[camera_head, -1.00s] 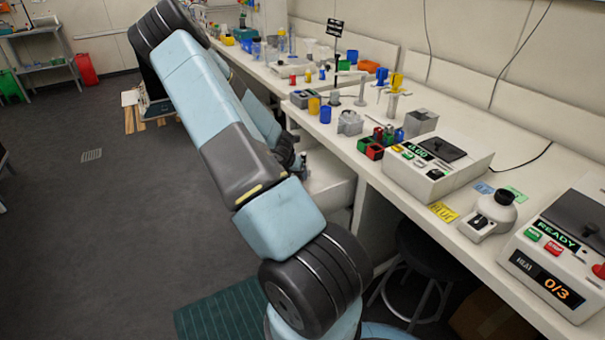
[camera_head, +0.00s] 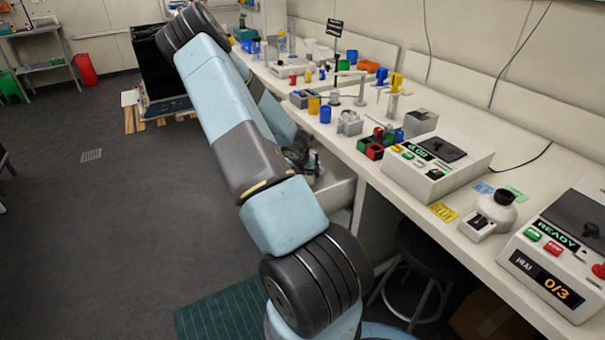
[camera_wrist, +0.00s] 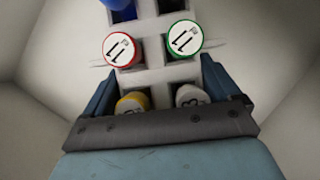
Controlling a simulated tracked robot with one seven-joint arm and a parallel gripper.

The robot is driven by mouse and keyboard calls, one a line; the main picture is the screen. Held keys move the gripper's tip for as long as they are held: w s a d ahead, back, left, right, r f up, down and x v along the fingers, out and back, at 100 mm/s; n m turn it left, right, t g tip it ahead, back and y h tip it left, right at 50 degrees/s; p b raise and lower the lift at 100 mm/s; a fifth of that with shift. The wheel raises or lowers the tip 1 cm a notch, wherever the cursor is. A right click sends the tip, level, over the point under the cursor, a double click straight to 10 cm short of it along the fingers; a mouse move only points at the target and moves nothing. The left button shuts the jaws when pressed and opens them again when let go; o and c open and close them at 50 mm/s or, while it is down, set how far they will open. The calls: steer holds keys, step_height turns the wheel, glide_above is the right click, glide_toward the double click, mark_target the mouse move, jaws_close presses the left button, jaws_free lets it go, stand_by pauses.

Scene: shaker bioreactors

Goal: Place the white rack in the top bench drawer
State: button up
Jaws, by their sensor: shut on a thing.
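The white rack (camera_wrist: 152,76) sits between the two blue fingers of my gripper (camera_wrist: 158,88) in the wrist view, and the gripper is shut on it. The rack holds several capped tubes: red and green caps marked 11, a yellow cap, a pale cap and a blue one. Pale drawer-like walls surround the rack; whether it touches the bottom cannot be told. In the head view, my gripper (camera_head: 302,160) is at the open white bench drawer (camera_head: 337,192), partly hidden by my arm. The rack is barely visible there.
The bench (camera_head: 470,135) above the drawer carries coloured tubes, small blocks and a white machine (camera_head: 437,165) reading 0.00. A second machine reads READY (camera_head: 560,250). A dark stool (camera_head: 425,255) stands under the bench. The floor at left is clear.

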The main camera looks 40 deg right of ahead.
steer(key=shift+f, duration=0.6)
steer(key=o, duration=1)
steer(key=shift+o, duration=0.2)
